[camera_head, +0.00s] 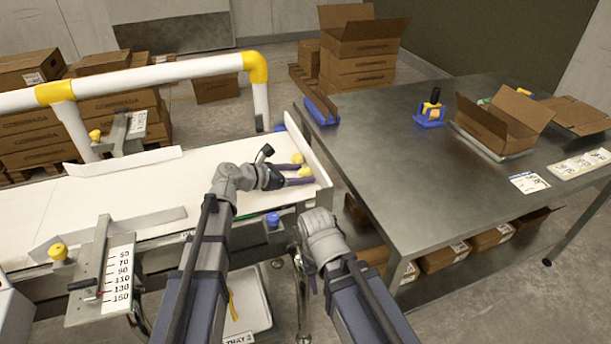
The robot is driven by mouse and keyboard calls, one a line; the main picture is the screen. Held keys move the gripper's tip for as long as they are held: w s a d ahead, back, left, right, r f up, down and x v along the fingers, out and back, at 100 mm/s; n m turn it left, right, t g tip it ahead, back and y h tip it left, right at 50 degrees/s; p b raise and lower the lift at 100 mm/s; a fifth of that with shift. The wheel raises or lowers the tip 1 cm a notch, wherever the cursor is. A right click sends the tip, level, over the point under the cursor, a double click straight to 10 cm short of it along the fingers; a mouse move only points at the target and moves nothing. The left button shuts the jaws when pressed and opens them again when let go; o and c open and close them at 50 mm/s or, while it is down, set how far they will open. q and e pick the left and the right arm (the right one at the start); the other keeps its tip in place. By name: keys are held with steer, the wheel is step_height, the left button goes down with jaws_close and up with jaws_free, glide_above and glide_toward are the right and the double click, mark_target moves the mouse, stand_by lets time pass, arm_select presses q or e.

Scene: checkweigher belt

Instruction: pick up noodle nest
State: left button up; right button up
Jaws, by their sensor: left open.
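Two small yellow noodle nests lie near the right end of the white belt (120,192). One nest (298,158) is just beyond my left gripper (309,176). The other nest (305,172) shows at the fingertips, between the two dark fingers. My left gripper is open and low over the belt, pointing right. I cannot tell if the fingers touch the nest.
A raised guard (308,150) edges the belt's right end. A white pipe frame (150,76) with yellow joints stands behind the belt. The steel table (400,150) at right holds an open carton (500,122) and a blue-yellow tool (430,112). A tray (250,300) sits below.

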arm_select(q)
steer(key=shift+c, duration=0.3)
steer(key=c, duration=1)
steer(key=shift+c, duration=0.2)
steer(key=shift+r, duration=0.1)
steer(key=shift+s+a+r+p, duration=0.1)
steer(key=shift+a+r+p, duration=0.15)
steer(key=shift+r+p, duration=0.6)
step_height(320, 180, up, 6)
steer(key=p, duration=0.6)
steer(key=shift+f, duration=0.1)
steer(key=s+a, duration=0.2)
steer(key=a, duration=0.4)
steer(key=s+a, duration=0.1)
steer(key=a, duration=0.4)
steer(key=s+a, duration=0.2)
steer(key=a, duration=0.4)
steer(key=shift+s+a+f+b, duration=0.3)
steer(key=shift+b, duration=0.05)
steer(key=shift+s+a, duration=0.2)
steer(key=shift+a, duration=0.3)
